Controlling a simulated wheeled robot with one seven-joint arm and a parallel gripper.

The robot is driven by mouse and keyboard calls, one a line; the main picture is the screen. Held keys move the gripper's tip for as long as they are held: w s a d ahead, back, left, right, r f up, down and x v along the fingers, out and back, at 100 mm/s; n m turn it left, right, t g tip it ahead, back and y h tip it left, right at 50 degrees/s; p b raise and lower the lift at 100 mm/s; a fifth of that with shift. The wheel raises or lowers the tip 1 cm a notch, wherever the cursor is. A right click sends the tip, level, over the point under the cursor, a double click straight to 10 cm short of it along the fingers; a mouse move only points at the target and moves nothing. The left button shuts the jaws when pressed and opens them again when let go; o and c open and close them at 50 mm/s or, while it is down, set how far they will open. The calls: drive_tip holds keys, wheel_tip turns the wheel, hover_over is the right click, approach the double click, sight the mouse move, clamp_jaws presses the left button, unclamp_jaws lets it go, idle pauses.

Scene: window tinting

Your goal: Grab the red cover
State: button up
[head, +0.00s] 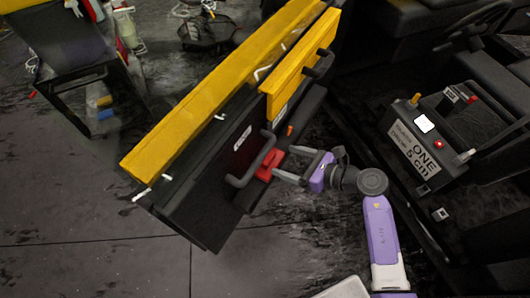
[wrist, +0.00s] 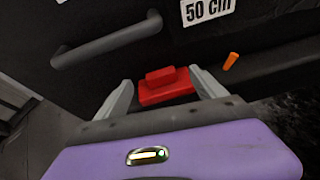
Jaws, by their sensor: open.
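The red cover (head: 268,165) is a small block with a raised part on top, beside the black handle of a black case in the head view. In the wrist view the red cover (wrist: 164,87) lies ahead, between the tips of my gripper. My gripper (head: 292,164) reaches in from the right in the head view, with its fingers pointing at the cover. In the wrist view my gripper (wrist: 165,98) is open, with one grey finger to each side of the cover. I cannot tell whether either finger touches it.
The black case (head: 205,190) has a grey handle (wrist: 105,38) left of the cover. A yellow bar (head: 220,85) runs along its top. An orange peg (wrist: 231,61) stands right of the cover. A black box labelled "ONE 5 cm" (head: 415,155) stands at right. Floor is open at lower left.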

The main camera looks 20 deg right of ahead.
sight(270, 158)
drive_tip(key=shift+n, duration=0.6)
drive_tip(key=shift+f+p+x, duration=0.2)
drive_tip(key=shift+x, duration=1.7)
drive_tip(key=shift+f+p+x, duration=0.2)
drive_tip(key=shift+x, duration=1.75)
drive_tip(key=shift+s, duration=0.25)
drive_tip(key=c, duration=1.5)
